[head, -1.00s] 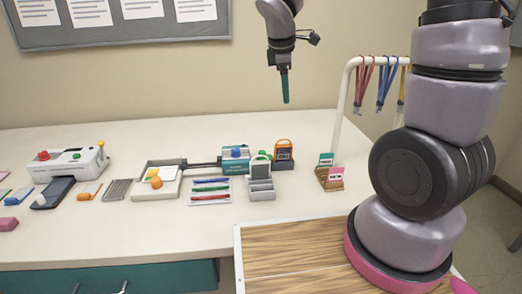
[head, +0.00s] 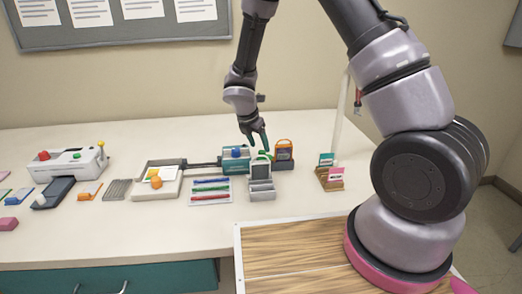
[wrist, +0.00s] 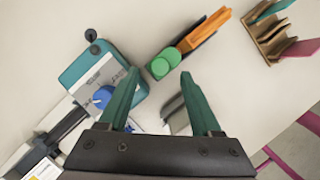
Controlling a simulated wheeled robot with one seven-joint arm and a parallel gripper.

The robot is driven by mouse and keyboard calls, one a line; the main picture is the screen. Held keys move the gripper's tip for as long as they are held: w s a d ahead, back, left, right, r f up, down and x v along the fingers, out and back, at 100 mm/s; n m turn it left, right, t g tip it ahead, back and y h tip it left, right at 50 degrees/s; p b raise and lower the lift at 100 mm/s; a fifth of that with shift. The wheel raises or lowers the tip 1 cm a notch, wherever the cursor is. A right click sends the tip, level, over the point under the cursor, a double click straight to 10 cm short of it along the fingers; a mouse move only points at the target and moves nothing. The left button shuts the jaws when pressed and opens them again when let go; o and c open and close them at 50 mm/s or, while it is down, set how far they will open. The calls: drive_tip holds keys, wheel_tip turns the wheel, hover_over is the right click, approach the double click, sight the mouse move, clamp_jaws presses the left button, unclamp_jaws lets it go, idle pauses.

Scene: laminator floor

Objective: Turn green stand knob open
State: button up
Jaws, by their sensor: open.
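A green round knob (wrist: 160,67) shows in the wrist view as two overlapping green discs. It lies between and just beyond my fingertips, at the end of a dark stand (wrist: 185,52) with an orange piece. In the head view that orange piece (head: 283,143) stands upright in the dark stand behind the grey holder (head: 262,195). My gripper (head: 258,146) points down over this area, with green fingers apart and nothing between them in the wrist view (wrist: 160,75). I cannot tell the knob's height below the fingertips or how it is turned.
A teal punch unit (wrist: 72,62) with a blue knob (wrist: 102,97) is close on the left. A wooden card rack (head: 329,178) stands to the right. Pens on a white tray (head: 210,198) lie in front. The table is clear between the stand and the card rack.

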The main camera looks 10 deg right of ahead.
sight(262, 151)
drive_tip(key=shift+x, duration=1.75)
clamp_jaws()
